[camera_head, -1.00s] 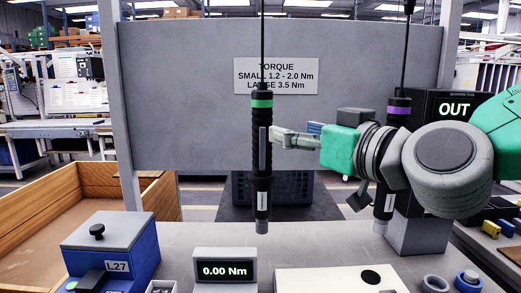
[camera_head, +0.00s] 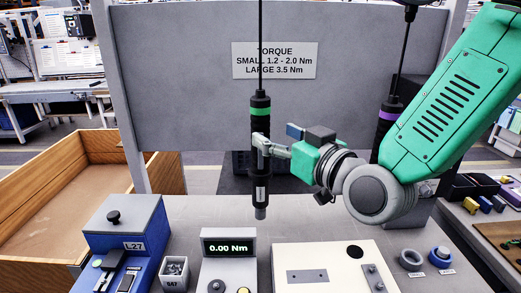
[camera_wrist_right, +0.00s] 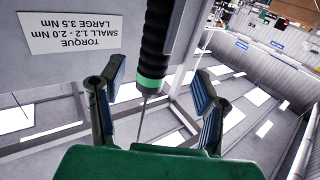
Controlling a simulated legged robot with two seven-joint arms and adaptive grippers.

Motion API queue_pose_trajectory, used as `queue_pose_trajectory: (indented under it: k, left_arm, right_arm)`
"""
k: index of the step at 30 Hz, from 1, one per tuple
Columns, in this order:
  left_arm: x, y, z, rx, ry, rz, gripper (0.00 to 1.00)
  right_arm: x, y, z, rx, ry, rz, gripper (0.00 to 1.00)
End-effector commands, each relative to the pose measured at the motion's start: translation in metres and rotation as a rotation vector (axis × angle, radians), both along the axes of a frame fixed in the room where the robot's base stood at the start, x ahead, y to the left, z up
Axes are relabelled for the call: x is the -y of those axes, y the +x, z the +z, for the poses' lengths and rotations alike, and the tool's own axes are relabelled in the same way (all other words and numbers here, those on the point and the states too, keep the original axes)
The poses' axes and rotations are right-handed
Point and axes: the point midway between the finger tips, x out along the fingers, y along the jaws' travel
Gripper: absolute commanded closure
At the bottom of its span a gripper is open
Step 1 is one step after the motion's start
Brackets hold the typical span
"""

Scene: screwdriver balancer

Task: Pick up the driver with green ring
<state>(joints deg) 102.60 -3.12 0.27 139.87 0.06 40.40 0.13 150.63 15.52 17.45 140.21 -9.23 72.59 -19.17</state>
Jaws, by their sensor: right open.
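The driver with the green ring (camera_head: 260,112) hangs upright on a thin cable in front of the grey panel. Its black body and green ring also show in the right wrist view (camera_wrist_right: 156,45). My right gripper (camera_head: 262,146) comes in from the right at the driver's middle, below the green ring. In the right wrist view its two fingers (camera_wrist_right: 158,82) stand apart, one on each side of the driver, with visible gaps. A second driver with a purple ring (camera_head: 389,115) hangs at the right, partly hidden behind my right arm. My left gripper is out of view.
The bench below holds a blue L27 box (camera_head: 125,240), a 0.00 Nm display (camera_head: 228,246), a white plate (camera_head: 310,260) and ring holders (camera_head: 411,260). A wooden crate (camera_head: 50,195) stands at the left. The grey panel (camera_head: 180,100) is behind the driver.

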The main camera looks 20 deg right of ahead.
Motion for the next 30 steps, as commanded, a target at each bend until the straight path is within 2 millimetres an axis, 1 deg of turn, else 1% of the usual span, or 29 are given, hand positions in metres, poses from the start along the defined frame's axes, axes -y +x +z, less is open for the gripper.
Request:
queue_pose_trajectory:
  k: [1,5,8,12,15,19,25,26,27,29,30]
  left_arm:
    - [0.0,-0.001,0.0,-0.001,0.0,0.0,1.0]
    - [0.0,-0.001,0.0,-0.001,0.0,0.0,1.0]
    - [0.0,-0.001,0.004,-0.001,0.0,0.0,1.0]
    - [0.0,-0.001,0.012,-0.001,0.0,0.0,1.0]
    - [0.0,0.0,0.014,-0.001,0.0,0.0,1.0]
    - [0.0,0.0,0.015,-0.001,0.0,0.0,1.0]
    - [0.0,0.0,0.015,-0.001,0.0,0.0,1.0]
    - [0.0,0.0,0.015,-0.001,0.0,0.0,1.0]
    - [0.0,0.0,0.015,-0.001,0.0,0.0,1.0]
    - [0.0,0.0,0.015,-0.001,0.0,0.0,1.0]
    - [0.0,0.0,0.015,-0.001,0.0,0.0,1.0]
  right_arm:
    - [-0.002,0.005,-0.002,-0.003,-0.001,0.0,0.42]
    - [-0.004,0.013,-0.003,-0.004,0.0,0.0,0.42]
    - [-0.005,0.022,-0.003,-0.003,0.0,-0.001,0.42]
    - [-0.007,0.044,-0.004,-0.005,-0.001,-0.002,0.42]
    - [-0.011,0.056,-0.004,-0.002,-0.001,-0.001,0.42]
    - [-0.014,0.063,-0.004,-0.003,-0.001,0.001,0.42]
    - [-0.014,0.062,-0.004,-0.002,-0.001,0.001,0.42]
    - [-0.014,0.062,-0.004,-0.002,-0.001,0.0,0.53]
    - [-0.014,0.063,-0.005,-0.002,-0.001,0.0,0.67]
    - [-0.014,0.063,-0.005,-0.003,-0.001,0.0,0.88]
    - [-0.014,0.063,-0.005,-0.003,-0.001,0.0,1.0]
